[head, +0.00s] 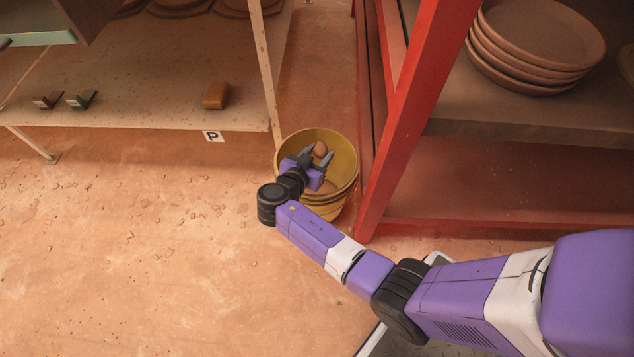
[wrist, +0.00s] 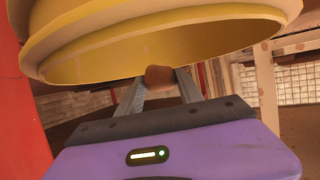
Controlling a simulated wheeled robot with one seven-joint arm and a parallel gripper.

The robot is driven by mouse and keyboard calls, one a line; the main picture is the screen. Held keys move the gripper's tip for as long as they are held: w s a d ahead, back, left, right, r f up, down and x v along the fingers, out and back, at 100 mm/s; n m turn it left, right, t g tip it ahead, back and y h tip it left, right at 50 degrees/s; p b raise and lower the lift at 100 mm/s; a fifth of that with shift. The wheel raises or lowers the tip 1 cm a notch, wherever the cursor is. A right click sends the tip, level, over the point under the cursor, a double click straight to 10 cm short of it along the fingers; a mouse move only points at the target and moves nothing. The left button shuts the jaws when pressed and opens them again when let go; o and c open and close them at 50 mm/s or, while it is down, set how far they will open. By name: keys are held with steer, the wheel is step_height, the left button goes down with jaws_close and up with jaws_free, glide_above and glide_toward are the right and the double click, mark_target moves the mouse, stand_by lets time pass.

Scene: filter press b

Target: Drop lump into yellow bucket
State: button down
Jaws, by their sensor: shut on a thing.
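The yellow bucket (head: 342,145) stands on the floor between the pale shelf and the red frame, its mouth facing up. My gripper (head: 320,157) is shut on a small brown lump (head: 320,149), which lies over the bucket's mouth in the head view. In the wrist view the lump (wrist: 159,76) sits between the fingertips, close to the bucket's rim (wrist: 150,62). The wrist view does not settle how deep the lump is inside the rim. The bucket's bottom is mostly hidden by my gripper.
A red frame post (head: 415,110) rises close to the bucket's right side. A pale low shelf (head: 150,95) with a brown block (head: 216,95) is at the left. Brown plates (head: 535,40) are stacked at the right. Open floor (head: 130,250) with scattered crumbs lies at the lower left.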

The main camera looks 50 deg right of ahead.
steer(key=shift+f, duration=0.3)
steer(key=c, duration=0.7)
jaws_free()
steer(key=p+v, duration=0.2)
steer(key=v, duration=0.4)
steer(key=shift+a+r, duration=0.2)
steer(key=shift+s+a+r+p, duration=0.25)
steer(key=shift+a+p, duration=0.1)
steer(key=shift+a, duration=0.25)
